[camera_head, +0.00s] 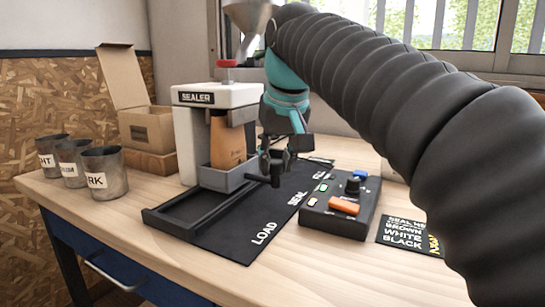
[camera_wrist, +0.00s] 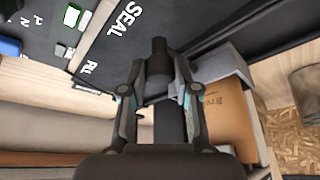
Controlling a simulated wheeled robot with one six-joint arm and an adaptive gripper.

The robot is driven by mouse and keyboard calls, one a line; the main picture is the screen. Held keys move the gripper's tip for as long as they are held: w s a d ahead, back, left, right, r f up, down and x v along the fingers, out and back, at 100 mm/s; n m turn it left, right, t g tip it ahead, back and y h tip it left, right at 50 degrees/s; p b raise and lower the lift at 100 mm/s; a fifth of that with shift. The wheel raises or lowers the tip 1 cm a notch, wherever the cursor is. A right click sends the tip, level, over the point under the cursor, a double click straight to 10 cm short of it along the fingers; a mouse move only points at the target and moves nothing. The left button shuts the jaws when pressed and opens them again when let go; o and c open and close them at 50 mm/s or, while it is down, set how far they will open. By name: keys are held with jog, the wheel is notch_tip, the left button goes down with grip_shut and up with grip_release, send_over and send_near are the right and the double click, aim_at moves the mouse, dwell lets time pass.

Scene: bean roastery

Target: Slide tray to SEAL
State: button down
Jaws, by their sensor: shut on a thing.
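The grey tray (camera_head: 222,181) sits on the black rail track (camera_head: 192,221), under the head of the white SEALER machine (camera_head: 196,140). A brown bag (camera_head: 228,143) stands upright in it. My gripper (camera_head: 276,163) is shut on the tray's dark handle (camera_head: 275,181). In the wrist view the handle (camera_wrist: 159,50) shows between my fingers (camera_wrist: 160,85), and the tray (camera_wrist: 227,64) and bag (camera_wrist: 232,118) are to the right. The mat's printed word SEAL (camera_head: 298,198) lies beside the handle; LOAD (camera_head: 264,233) is nearer the front, and the third word is partly hidden.
A control box (camera_head: 341,208) with orange, green and blue buttons and a black knob stands right of the mat. A printed card (camera_head: 408,235) lies farther right. Several metal cups (camera_head: 105,173) and an open cardboard box (camera_head: 147,130) stand at left. My arm covers the right side.

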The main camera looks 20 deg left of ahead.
jog(key=shift+w+r+p, duration=0.15)
jog(key=shift+w+p, duration=0.4)
jog(key=shift+w, duration=0.45)
jog(key=shift+w+d, duration=0.1)
jog(key=shift+w, duration=0.2)
jog(key=c, duration=0.9)
grip_release()
jog(key=shift+o, duration=0.2)
jog(key=v, duration=1.1)
jog(key=shift+s+r, duration=0.2)
jog(key=shift+r, duration=0.05)
jog(key=shift+d, duration=0.1)
